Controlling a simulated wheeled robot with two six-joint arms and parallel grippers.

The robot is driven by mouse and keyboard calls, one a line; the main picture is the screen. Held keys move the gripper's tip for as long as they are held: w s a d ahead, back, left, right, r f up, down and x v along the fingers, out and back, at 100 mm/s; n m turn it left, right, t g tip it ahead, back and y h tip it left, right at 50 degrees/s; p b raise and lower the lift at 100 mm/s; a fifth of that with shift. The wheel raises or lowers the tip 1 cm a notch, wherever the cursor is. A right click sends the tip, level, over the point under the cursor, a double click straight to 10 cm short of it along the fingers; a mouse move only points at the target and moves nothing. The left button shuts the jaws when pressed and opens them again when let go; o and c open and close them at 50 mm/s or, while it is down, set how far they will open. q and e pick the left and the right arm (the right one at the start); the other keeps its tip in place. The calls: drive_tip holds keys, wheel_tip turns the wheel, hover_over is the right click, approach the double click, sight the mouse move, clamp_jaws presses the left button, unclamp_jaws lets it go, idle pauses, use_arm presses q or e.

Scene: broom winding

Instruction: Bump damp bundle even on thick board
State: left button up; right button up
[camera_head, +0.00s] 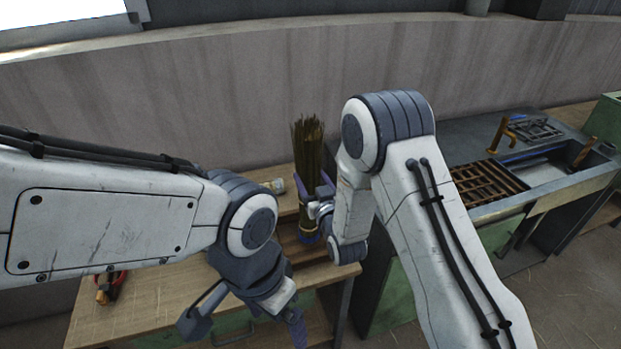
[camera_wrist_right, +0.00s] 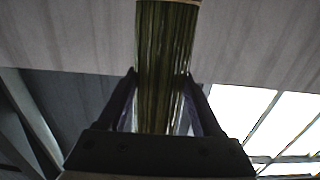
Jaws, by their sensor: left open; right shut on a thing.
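The bundle (camera_head: 308,147) of dark green-brown stalks stands upright over the workbench, in the middle of the head view. My right gripper (camera_head: 318,200) is shut around its lower part. In the right wrist view the bundle (camera_wrist_right: 166,60) runs up between the two fingers of my right gripper (camera_wrist_right: 163,105). Its lower end is near a brown wooden board (camera_head: 300,250) on the bench; whether they touch is hard to tell. My left gripper (camera_head: 245,325) is open and empty, low over the bench's front edge.
The wooden workbench (camera_head: 150,290) has a red-handled tool (camera_head: 110,287) at its left and a small pale can (camera_head: 276,186) behind. At the right stands a dark bench with a slatted rack (camera_head: 487,182) and a metal basin (camera_head: 550,170). A wall runs behind.

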sight(312, 167)
drive_tip(key=shift+f, duration=0.45)
drive_tip(key=shift+r, duration=0.1)
drive_tip(key=shift+r, duration=0.15)
drive_tip(key=shift+r+p, duration=1.35)
drive_tip(key=shift+r, duration=1.1)
drive_tip(key=shift+f, duration=0.2)
wheel_tip(312, 167, down, 5)
drive_tip(key=b, duration=0.5)
drive_tip(key=shift+f+b, duration=0.1)
drive_tip(key=shift+b, duration=0.25)
drive_tip(key=shift+r+p, duration=1.65)
drive_tip(key=shift+r, duration=1.05)
